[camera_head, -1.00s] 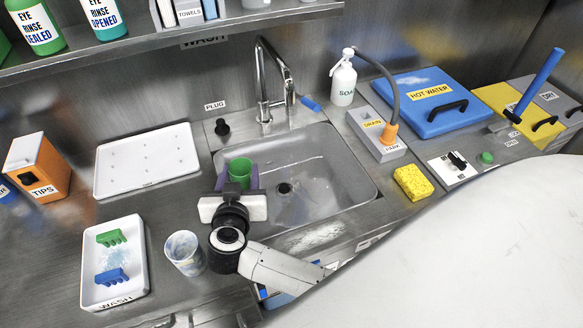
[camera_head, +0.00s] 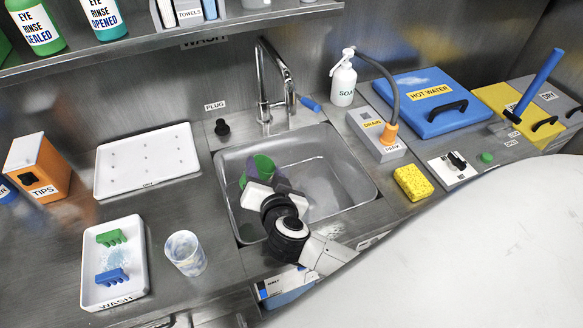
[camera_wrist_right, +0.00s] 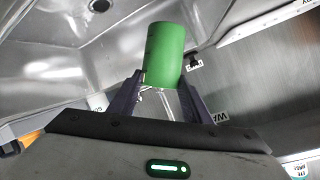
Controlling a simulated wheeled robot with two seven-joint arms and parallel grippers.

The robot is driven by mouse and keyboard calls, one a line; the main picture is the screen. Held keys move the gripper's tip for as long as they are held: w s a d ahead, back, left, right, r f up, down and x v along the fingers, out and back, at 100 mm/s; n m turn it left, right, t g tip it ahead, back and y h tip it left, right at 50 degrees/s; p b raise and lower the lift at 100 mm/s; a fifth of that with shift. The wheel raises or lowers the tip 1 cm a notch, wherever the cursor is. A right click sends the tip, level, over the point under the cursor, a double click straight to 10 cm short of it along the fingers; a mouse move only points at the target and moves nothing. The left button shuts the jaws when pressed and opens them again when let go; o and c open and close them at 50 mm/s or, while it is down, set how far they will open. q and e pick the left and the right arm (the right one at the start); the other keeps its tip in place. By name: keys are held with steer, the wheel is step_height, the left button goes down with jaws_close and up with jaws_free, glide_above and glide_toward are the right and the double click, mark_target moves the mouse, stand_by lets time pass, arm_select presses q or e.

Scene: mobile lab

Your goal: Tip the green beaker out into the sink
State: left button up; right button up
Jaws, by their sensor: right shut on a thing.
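The green beaker (camera_head: 264,167) is over the left part of the sink (camera_head: 340,172) in the head view. My right gripper (camera_head: 270,182) is shut on it, and the gripper's body hides part of it. The wrist view also shows the green beaker (camera_wrist_right: 165,55) between the two fingers of the right gripper (camera_wrist_right: 160,85). The beaker looks tilted in the head view. Its contents do not show. My left gripper is not in view.
A chrome faucet (camera_head: 270,85) stands behind the sink. A yellow sponge (camera_head: 413,182) and the drain holder (camera_head: 377,137) are right of the sink. A wash tray (camera_head: 138,275) lies at left.

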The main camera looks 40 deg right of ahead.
mark_target(271, 161)
steer(key=shift+s+d+f+m+y, duration=0.2)
steer(key=shift+d+f+m, duration=0.1)
steer(key=shift+d, duration=0.1)
steer(key=shift+s+d+f+m+y, duration=0.2)
steer(key=shift+d+m, duration=0.1)
steer(key=shift+d, duration=0.1)
steer(key=shift+s+d+r+m+t+y, duration=0.2)
steer(key=shift+d+m+t+y, duration=0.1)
steer(key=shift+m+t, duration=0.15)
steer(key=shift+s+d+r+m+t+y, duration=0.1)
steer(key=shift+d+r+m+t+y, duration=0.1)
steer(key=shift+m, duration=0.4)
steer(key=shift+d+r+m+t+y, duration=0.1)
steer(key=shift+m+t+y, duration=0.1)
steer(key=shift+m, duration=0.35)
steer(key=d+r+m, duration=0.1)
steer(key=d+m+t+y+b, duration=0.1)
steer(key=m, duration=0.1)
steer(key=shift+s+r+t, duration=0.25)
steer(key=shift+s+r, duration=0.15)
steer(key=shift+s+d+m+b, duration=0.1)
steer(key=shift+d+m+b, duration=0.05)
steer(key=shift+m+b, duration=0.4)
